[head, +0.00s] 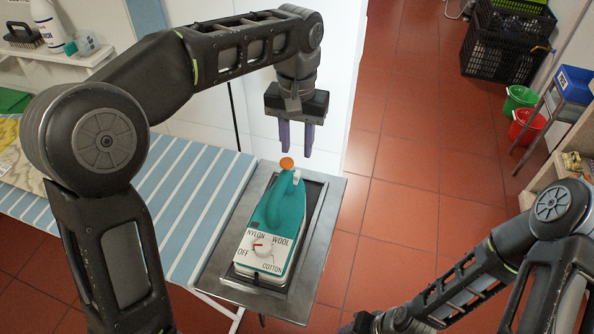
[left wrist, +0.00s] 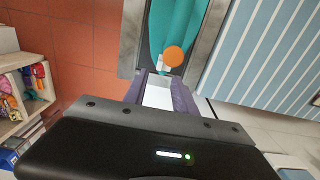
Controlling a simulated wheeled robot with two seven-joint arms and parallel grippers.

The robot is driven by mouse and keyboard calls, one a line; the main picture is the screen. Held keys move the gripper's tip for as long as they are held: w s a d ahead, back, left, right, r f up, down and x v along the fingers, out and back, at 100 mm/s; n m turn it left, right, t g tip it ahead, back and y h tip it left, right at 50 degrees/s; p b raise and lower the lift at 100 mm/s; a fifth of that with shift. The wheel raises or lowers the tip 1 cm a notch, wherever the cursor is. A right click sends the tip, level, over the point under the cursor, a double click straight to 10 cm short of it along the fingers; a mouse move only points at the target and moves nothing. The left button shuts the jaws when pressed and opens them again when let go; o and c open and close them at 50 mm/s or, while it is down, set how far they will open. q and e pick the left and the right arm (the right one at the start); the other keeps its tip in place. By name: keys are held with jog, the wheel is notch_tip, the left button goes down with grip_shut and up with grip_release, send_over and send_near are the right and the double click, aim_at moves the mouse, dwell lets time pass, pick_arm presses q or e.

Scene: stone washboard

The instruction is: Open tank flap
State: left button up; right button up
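A teal and white iron (head: 281,222) lies on a grey metal plate at the end of the ironing board, its dial facing me. A round orange piece (head: 287,163) sits at its far end; I cannot tell whether this is the tank flap. My left gripper (head: 296,148) points down just beyond and above the orange piece, with its two purple fingers apart and nothing between them. In the left wrist view the orange piece (left wrist: 174,56) and the iron (left wrist: 172,28) show just past the fingertips. My right gripper (head: 370,322) is at the bottom edge, mostly cut off.
The metal plate (head: 327,215) borders the blue striped ironing board (head: 190,190). A white panel (head: 345,60) stands behind the left gripper. Black crates (head: 505,45), a green bucket (head: 519,98) and a red bucket (head: 527,125) stand at the far right. The tiled floor between is clear.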

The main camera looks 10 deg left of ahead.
aim_at(297, 174)
pick_arm(q)
jog(key=shift+f+p, duration=0.3)
jog(key=shift+f, duration=3.6)
jog(key=shift+c, duration=0.3)
grip_shut()
